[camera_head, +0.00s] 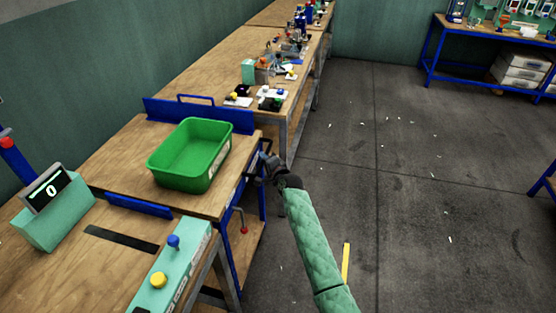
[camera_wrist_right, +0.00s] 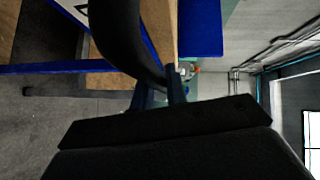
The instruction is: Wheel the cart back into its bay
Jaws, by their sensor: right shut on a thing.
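The cart has a wooden top (camera_head: 112,165) and blue end pieces, and stands between the two workbenches. A green bin (camera_head: 190,155) sits on its top. My right gripper (camera_head: 268,164) is at the cart's right side, just below top level, and is shut on a part of the cart there, apparently its handle. The exact grip is hard to see. In the right wrist view, narrow blue parts show near the gripper (camera_wrist_right: 163,95), with wooden and blue surfaces beyond. A dark curved piece partly blocks that view. My left gripper is not in view.
The near bench carries a display reading 0 (camera_head: 48,188) and a turquoise button box (camera_head: 172,268). The far bench (camera_head: 200,83) holds several small parts. Open grey floor (camera_head: 400,170) lies to the right, with a yellow strip (camera_head: 346,262) near my arm. A blue-framed table (camera_head: 480,45) stands at the back right.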

